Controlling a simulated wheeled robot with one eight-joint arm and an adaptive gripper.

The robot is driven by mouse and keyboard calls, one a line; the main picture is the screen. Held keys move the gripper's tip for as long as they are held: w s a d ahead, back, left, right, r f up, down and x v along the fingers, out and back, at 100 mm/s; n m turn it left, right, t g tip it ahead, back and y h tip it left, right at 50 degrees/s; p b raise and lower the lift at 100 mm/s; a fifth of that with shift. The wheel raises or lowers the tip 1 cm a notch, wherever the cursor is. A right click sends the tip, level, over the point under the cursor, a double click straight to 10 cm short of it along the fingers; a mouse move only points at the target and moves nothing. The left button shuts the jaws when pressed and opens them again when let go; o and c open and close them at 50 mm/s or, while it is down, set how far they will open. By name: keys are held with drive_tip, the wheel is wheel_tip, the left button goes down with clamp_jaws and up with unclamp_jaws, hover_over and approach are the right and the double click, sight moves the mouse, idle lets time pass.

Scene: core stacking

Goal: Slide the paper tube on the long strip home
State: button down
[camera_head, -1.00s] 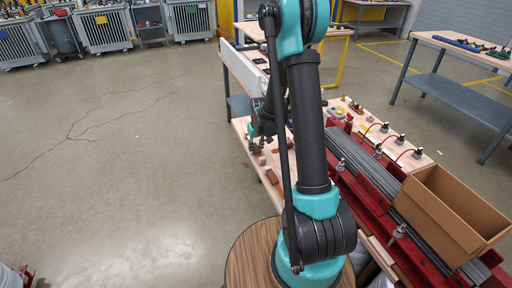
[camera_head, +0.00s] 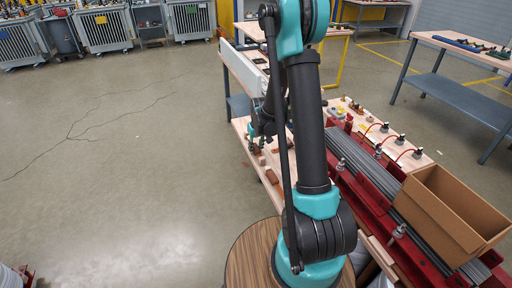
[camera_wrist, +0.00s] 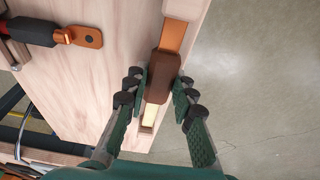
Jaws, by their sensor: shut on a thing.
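The brown paper tube (camera_wrist: 161,80) sits around a long copper-coloured strip in the wrist view. Bare strip (camera_wrist: 173,37) shows above the tube, and a pale, shiny strip end (camera_wrist: 149,116) shows below it. My gripper (camera_wrist: 162,87) is shut on the tube, one finger pad on each side. The strip's upper part runs under a pale wooden block (camera_wrist: 186,8). In the head view my arm largely hides this work spot, and I cannot make out the tube there.
A dark-sleeved piece with a holed copper end (camera_wrist: 88,37) lies at upper left in the wrist view. The bench top (camera_wrist: 95,85) ends right of the strip, with floor beyond. In the head view, a cardboard box (camera_head: 450,215) and red frame (camera_head: 355,190) stand at right.

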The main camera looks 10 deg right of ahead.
drive_tip(key=shift+w+a, duration=0.1)
drive_tip(key=shift+w, duration=0.8)
drive_tip(key=shift+w+a, duration=0.2)
drive_tip(key=shift+w, duration=0.75)
drive_tip(key=shift+w+a, duration=0.2)
drive_tip(key=shift+w, duration=0.65)
drive_tip(key=shift+w+a, duration=0.2)
drive_tip(key=shift+w, duration=0.75)
drive_tip(key=c, duration=1.2)
unclamp_jaws()
